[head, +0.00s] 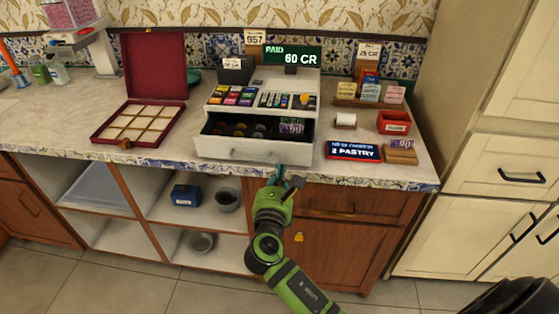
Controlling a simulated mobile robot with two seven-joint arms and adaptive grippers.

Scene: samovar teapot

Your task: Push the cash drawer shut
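The cash register (262,77) stands on the counter, with a green display reading "PAID 60 CR". Its white cash drawer (222,151) is pulled out towards me. Coins and purple notes show in its compartments. My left gripper is not in view.
An open dark red box (128,105) stands left of the register. A "2 PASTRY" sign (354,152), a red tray (393,122) and card stands (371,92) are on the right. Below are open shelves with a blue box (186,195).

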